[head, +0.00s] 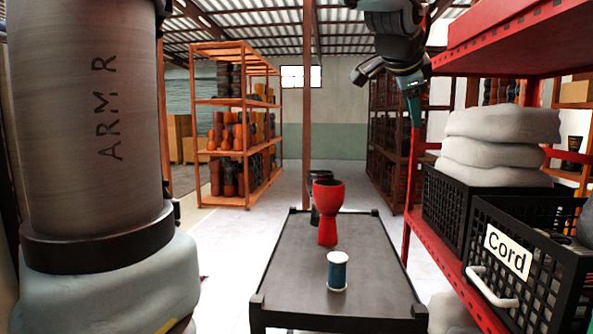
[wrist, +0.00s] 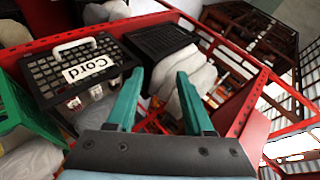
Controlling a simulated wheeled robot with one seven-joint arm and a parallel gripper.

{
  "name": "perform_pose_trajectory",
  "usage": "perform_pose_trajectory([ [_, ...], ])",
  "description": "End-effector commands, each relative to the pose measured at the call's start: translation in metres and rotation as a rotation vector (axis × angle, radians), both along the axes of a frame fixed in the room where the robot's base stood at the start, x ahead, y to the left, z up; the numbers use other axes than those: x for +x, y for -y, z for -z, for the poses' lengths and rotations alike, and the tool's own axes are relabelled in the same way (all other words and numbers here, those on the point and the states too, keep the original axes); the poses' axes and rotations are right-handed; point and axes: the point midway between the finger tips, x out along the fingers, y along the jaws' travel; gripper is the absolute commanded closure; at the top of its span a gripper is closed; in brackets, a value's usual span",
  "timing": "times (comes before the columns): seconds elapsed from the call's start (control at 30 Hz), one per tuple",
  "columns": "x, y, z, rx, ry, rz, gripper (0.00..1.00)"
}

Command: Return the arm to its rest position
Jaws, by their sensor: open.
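My gripper (head: 412,100) is high at the upper right of the head view, beside the red shelf rack, with a teal finger pointing down. In the wrist view my gripper (wrist: 160,74) shows two teal fingers spread apart with nothing held between them. Beyond the fingers are the grey sacks (wrist: 183,82) and the black crate labelled Cord (wrist: 75,66). I cannot tell exactly how far the fingertips are from the rack.
The red rack (head: 440,252) on the right holds the Cord crate (head: 545,250) and stacked sacks (head: 497,150). A dark cart (head: 290,283) bears a red goblet drum (head: 327,212), a darker drum behind it and a blue spool (head: 337,271).

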Motion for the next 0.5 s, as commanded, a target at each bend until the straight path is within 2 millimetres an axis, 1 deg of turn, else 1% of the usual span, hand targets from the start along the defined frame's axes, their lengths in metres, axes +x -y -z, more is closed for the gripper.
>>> perform_pose_trajectory([
  [0.03,0.011,-0.023,0.033,-0.009,-0.076,-0.081,0.48],
  [0.07,0.015,-0.035,0.051,-0.020,-0.120,-0.132,0.48],
  [0.1,0.020,-0.053,0.075,-0.035,-0.178,-0.198,0.48],
  [0.17,0.023,-0.079,0.110,-0.060,-0.261,-0.303,0.48],
  [0.2,0.024,-0.098,0.132,-0.077,-0.316,-0.375,0.48],
  [0.27,0.021,-0.126,0.166,-0.105,-0.399,-0.490,0.48],
  [0.3,0.017,-0.145,0.188,-0.123,-0.452,-0.569,0.48],
  [0.37,0.008,-0.174,0.219,-0.155,-0.530,-0.695,0.48],
  [0.4,0.000,-0.193,0.240,-0.177,-0.581,-0.780,0.48],
  [0.47,-0.016,-0.220,0.269,-0.209,-0.654,-0.909,0.48],
  [0.5,-0.028,-0.237,0.286,-0.231,-0.698,-0.995,0.48],
])
